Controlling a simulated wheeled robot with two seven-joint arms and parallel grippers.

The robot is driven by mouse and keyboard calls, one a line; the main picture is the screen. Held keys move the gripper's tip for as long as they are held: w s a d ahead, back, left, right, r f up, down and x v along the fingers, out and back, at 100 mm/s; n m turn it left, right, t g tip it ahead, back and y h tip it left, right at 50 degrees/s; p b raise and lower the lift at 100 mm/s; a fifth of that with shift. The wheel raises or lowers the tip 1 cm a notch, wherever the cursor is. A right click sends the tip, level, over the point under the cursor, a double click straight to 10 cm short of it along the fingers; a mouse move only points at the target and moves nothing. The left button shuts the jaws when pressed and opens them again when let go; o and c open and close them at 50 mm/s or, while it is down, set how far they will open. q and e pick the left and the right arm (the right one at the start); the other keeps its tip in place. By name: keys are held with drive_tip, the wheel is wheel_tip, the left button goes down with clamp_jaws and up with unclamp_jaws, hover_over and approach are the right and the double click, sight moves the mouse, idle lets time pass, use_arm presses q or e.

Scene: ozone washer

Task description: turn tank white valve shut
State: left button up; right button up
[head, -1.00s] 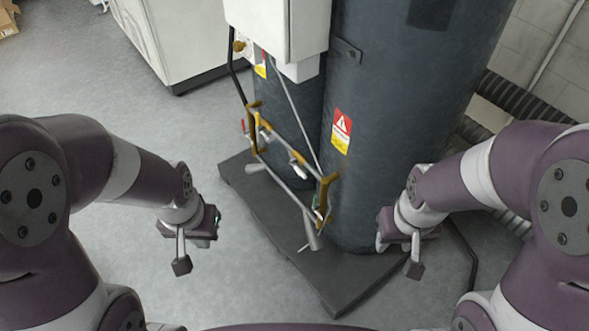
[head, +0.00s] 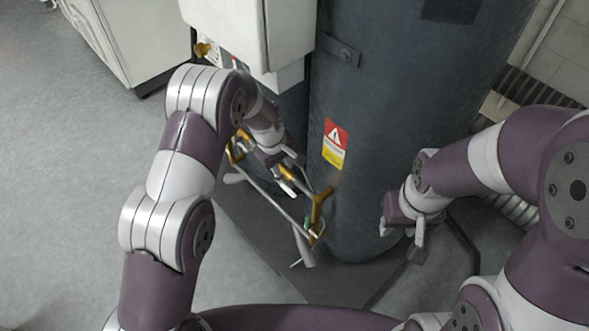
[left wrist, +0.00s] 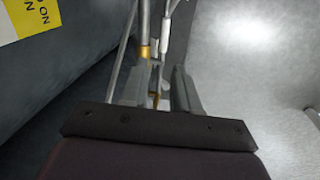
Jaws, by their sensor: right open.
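The white valve (head: 287,181) sits on the brass and grey pipework in front of the dark tank (head: 405,120). My left gripper (head: 282,159) is right at the pipework, just above the white valve, and partly covers it. In the left wrist view the fingers of my left gripper (left wrist: 157,90) stand apart, with a grey pipe and brass fitting (left wrist: 146,52) showing between and beyond them. I cannot tell whether they touch the valve. My right gripper (head: 402,235) is open and empty, to the right of the tank's foot.
A white box (head: 225,28) hangs above the pipework at upper left. A dark base plate (head: 330,283) lies under the tank. A red and yellow warning label (head: 335,144) is on the tank. The floor at left (head: 60,190) is clear.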

sight(289, 190)
use_arm(q)
drive_tip(key=shift+n, duration=0.6)
drive_tip(key=f, duration=0.4)
drive_tip(key=d+f, duration=0.1)
drive_tip(key=f, duration=0.7)
drive_tip(key=shift+w+d, duration=0.3)
use_arm(e)
drive_tip(key=shift+s, duration=0.6)
use_arm(q)
drive_tip(key=shift+r, duration=0.1)
